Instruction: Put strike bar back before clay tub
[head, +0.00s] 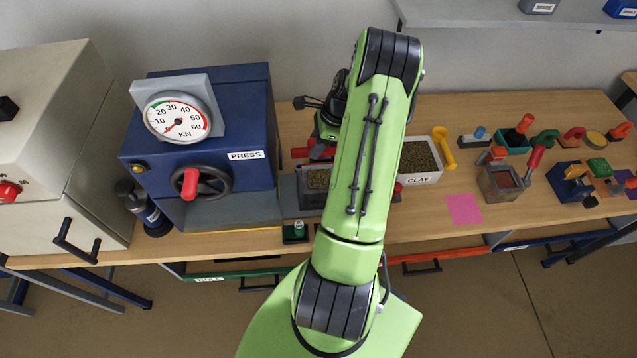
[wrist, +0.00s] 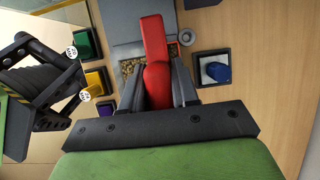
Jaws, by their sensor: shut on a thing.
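The red strike bar (wrist: 154,45) is held between the two dark fingers of my gripper (wrist: 158,85) in the wrist view. My gripper is shut on it, above a grey mould box with brown granules (wrist: 130,66). In the head view, a red part, likely the bar (head: 314,152), shows left of my green arm, which hides most of my gripper. The white clay tub (head: 418,174), labelled CLAY and filled with granules, stands on the bench just right of my arm. Its left side is partly hidden by my arm.
A blue press (head: 200,110) with a gauge stands left. A yellow scoop (head: 444,150) is at the tub's right side. A pink note (head: 464,209) lies in front right of the tub. A grey box (head: 502,183) and several coloured trays stand further right.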

